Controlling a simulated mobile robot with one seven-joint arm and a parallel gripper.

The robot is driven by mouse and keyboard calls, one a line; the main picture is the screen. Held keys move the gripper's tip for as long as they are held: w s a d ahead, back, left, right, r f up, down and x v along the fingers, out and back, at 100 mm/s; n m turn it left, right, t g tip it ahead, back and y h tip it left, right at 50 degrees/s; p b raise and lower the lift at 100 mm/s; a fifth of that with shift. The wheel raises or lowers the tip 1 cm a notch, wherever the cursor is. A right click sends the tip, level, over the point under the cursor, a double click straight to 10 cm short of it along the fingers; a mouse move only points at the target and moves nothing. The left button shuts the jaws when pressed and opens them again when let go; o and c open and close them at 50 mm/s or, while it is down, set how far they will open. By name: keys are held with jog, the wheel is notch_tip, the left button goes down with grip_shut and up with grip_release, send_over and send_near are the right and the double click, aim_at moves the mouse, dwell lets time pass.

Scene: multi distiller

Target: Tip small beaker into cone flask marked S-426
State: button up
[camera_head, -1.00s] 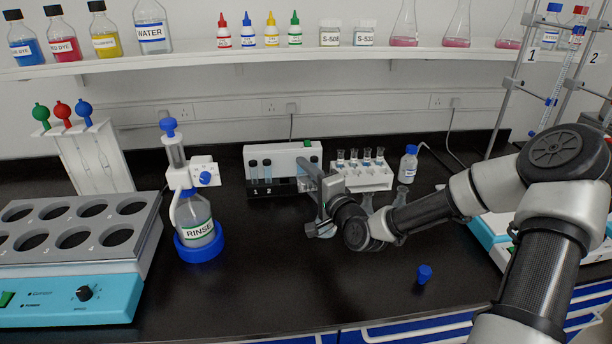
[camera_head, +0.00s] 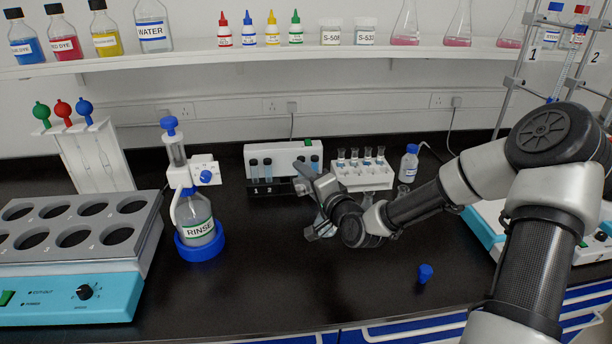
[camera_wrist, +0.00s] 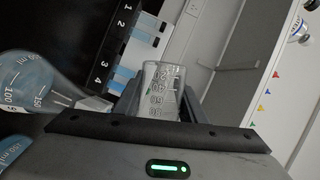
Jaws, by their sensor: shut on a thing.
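My gripper (camera_head: 303,172) is shut on a small clear graduated beaker (camera_wrist: 160,92), held between its fingers in the wrist view. The wrist is rolled, so the beaker is tilted relative to the bench; I cannot tell how much liquid is in it. A cone flask (camera_wrist: 38,82) with bluish liquid and 100 and 150 ml marks stands at the left of the wrist view, beside the gripper and apart from the beaker. Part of another flask (camera_wrist: 12,150) shows at the lower left. In the head view my wrist mostly hides the flasks; no S-426 label is readable.
A numbered tube block (camera_head: 262,170) stands close behind the gripper, and a white rack of small vials (camera_head: 365,176) is to its right. The RINSE bottle (camera_head: 198,215) stands left. A blue stopper (camera_head: 425,272) lies in front. The front bench is mostly clear.

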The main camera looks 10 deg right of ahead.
jog(key=a+r+p, duration=0.1)
jog(key=a, duration=0.1)
jog(key=a+r, duration=0.1)
jog(key=r, duration=0.1)
jog(key=shift+a+p, duration=0.35)
jog(key=shift+a, duration=0.05)
jog(key=n, duration=0.1)
jog(key=f+n+b, duration=0.1)
jog(key=shift+a+f+n+g+h, duration=0.15)
jog(key=shift+f+n+g+h, duration=0.15)
jog(key=shift+n+g+h, duration=0.1)
jog(key=f+n+h+b, duration=0.1)
jog(key=f+n+b, duration=0.1)
jog(key=n+b, duration=0.1)
jog(key=n+h+b, duration=0.1)
jog(key=n, duration=0.1)
jog(key=shift+d+f+g+h+b, duration=0.3)
jog(key=shift+f+g+b, duration=0.1)
